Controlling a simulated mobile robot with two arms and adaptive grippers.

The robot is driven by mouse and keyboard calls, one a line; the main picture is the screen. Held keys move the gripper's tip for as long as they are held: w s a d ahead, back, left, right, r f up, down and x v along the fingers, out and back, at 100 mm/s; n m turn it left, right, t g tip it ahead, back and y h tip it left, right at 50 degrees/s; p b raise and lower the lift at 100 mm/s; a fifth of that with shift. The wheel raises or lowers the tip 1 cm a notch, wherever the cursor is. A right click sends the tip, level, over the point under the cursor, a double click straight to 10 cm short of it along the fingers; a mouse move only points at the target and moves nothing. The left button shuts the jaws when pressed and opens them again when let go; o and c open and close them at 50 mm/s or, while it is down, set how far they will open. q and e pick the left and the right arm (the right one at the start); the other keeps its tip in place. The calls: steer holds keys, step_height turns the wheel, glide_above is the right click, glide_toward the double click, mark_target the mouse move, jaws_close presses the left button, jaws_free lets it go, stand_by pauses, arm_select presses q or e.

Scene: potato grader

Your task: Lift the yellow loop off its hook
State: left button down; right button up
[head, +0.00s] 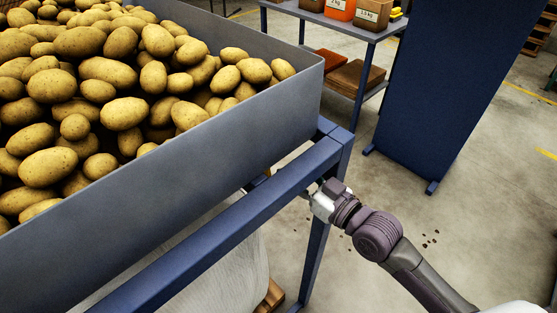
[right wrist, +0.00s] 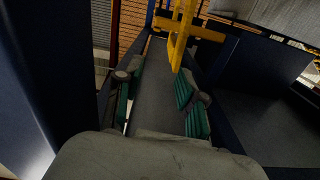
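In the right wrist view, yellow parts (right wrist: 178,48) show at the top centre: an upright strip crossing a horizontal bar. I cannot tell clearly which part is the loop and which the hook. My right gripper (right wrist: 157,98) is open, with its green-padded fingers spread apart and nothing held between them. The strip's lower end lies close ahead of the right-hand finger; I cannot tell if they touch. In the head view, my right gripper (head: 316,196) reaches in beside the blue frame (head: 240,222), its fingertips mostly hidden by the frame. My left gripper is not in view.
A grey hopper (head: 250,125) full of potatoes (head: 120,80) sits above the blue frame. A blue panel (head: 450,80) and a shelf table (head: 345,27) with boxes stand behind. Open floor lies right of the frame. Dark blue walls (right wrist: 50,70) flank the gripper closely.

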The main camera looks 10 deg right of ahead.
steer(key=shift+s+d, duration=0.3)
steer(key=shift+s, duration=0.2)
